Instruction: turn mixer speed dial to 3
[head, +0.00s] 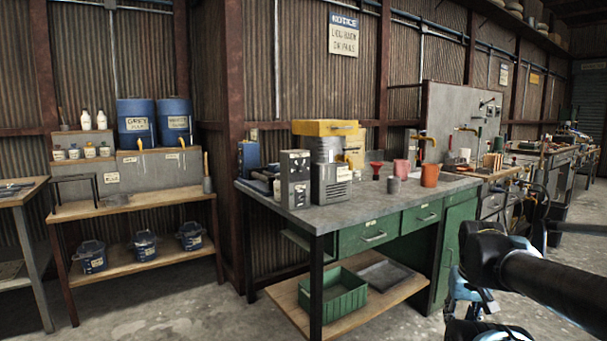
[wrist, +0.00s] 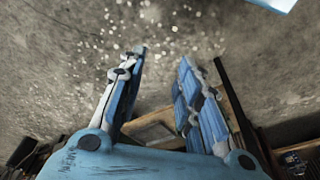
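A grey machine with a yellow top (head: 326,128), which looks like the mixer, stands on the left part of the green workbench. In the head view my arm is at the lower right, with part of the blue gripper showing in front of the workbench's right end, well away from the mixer.
The workbench (head: 400,203) carries red and orange cups (head: 430,175) right of the mixer. A green crate (head: 333,294) sits on its lower shelf. A shelf unit (head: 140,199) with blue drums (head: 136,122) stands at the left. The floor in front of the bench's left side is clear.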

